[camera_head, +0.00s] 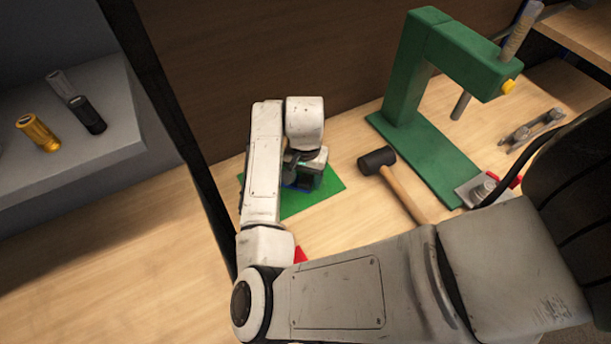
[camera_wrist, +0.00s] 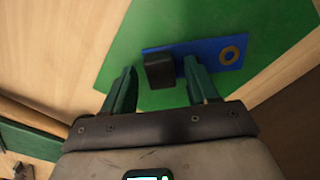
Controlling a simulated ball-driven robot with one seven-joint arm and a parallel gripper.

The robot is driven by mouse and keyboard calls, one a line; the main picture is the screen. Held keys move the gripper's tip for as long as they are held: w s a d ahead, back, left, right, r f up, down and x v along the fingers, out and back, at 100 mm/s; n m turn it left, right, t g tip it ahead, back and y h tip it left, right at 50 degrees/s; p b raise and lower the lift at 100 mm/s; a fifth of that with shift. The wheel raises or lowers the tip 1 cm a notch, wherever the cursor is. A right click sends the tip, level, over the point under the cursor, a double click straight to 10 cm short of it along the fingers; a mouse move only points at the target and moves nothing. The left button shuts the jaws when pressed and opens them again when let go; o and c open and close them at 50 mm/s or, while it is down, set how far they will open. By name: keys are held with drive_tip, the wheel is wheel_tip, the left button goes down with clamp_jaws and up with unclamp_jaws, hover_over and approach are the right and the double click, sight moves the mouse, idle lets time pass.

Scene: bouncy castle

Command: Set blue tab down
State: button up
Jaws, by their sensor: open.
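The blue tab (camera_wrist: 212,54) lies flat on a green mat (camera_wrist: 130,50) in the wrist view. It is a blue strip with a yellow ring near its right end and a dark block (camera_wrist: 159,70) on its left part. My gripper (camera_wrist: 160,68) is open, with one green finger on each side of the dark block. I cannot tell whether either finger touches it. In the head view my arm hides most of the tab, and the mat (camera_head: 325,196) shows beside my gripper (camera_head: 302,180).
A black-headed mallet (camera_head: 398,182) lies right of the mat. A green press (camera_head: 425,150) stands behind it. A metal part (camera_head: 533,130) lies at the far right. A grey shelf (camera_head: 105,158) at left bears several small cylinders. Bare wood shows right of the mat.

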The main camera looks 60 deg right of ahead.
wheel_tip(320, 180, up, 12)
drive_tip(key=shift+f+b, duration=0.15)
drive_tip(key=shift+b, duration=0.2)
